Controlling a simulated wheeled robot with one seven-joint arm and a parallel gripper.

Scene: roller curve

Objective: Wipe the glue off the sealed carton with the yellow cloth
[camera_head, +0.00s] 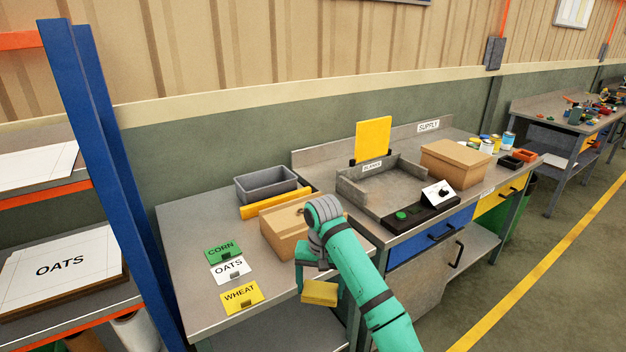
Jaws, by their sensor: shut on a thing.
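My gripper (320,286) is at the end of the green arm, near the front right edge of the left table. It is shut on the yellow cloth (320,294), which looks like a folded block and hangs just in front of the table edge. A brown carton (284,234) stands on that table behind my gripper, apart from the cloth. My wrist hides its right part. A small mark shows on its top near the wrist; I cannot tell whether it is glue. A second closed brown carton (456,162) stands on the supply bench.
A grey bin (266,186) and a yellow bar (275,204) lie behind the near carton. CORN (222,252), OATS (231,270) and WHEAT (241,297) cards lie at left. A grey tray (362,186) and black control box (420,212) are at right. A blue rack post (105,170) stands left.

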